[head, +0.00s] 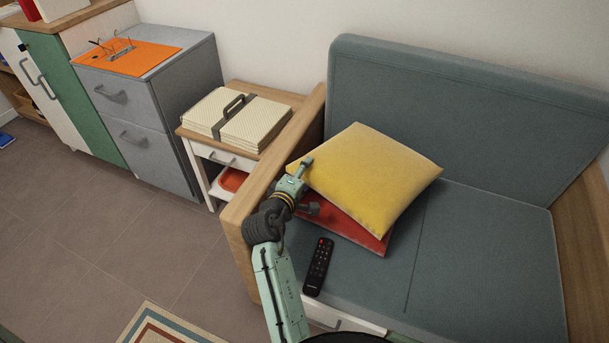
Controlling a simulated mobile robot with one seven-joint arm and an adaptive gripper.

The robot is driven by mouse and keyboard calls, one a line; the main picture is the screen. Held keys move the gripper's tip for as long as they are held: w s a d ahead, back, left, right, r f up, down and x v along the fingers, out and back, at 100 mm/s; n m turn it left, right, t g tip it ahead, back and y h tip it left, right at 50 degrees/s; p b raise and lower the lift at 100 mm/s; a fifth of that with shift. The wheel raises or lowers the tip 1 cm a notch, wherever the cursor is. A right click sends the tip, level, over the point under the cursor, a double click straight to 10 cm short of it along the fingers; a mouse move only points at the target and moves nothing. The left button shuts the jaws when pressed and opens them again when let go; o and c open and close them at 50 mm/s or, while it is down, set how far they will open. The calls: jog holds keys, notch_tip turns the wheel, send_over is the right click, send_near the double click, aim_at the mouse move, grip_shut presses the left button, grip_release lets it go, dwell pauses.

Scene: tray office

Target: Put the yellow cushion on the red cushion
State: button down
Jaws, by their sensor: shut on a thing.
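The yellow cushion (372,178) is over the grey-blue sofa seat, tilted, and covers much of the red cushion (352,228). The red cushion lies on the sofa seat, and only its front edge and corner show below the yellow one. My gripper (306,166) is shut on the left corner of the yellow cushion. One finger shows on top of the corner; the lower part of the gripper is beside the red cushion's left end. I cannot tell whether the yellow cushion rests fully on the red one.
A black remote (318,266) lies on the seat in front of the cushions. The wooden sofa arm (262,188) is close to my arm's left. A side table (296,99) with a strapped cream case (257,123) stands beyond it. The right half of the seat is clear.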

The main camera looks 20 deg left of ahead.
jog(key=c, duration=0.9)
grip_release()
jog(key=shift+d+f, duration=0.25)
jog(key=shift+f, duration=0.25)
jog(key=o, duration=0.4)
jog(key=shift+r, duration=0.15)
jog(key=shift+o, duration=0.2)
jog(key=shift+a, duration=0.1)
jog(key=shift+s, duration=0.1)
jog(key=v, duration=1.1)
jog(key=shift+s+r+b, duration=0.25)
jog(key=shift+s+b, duration=0.1)
jog(key=shift+b, duration=0.1)
jog(key=shift+a, duration=0.1)
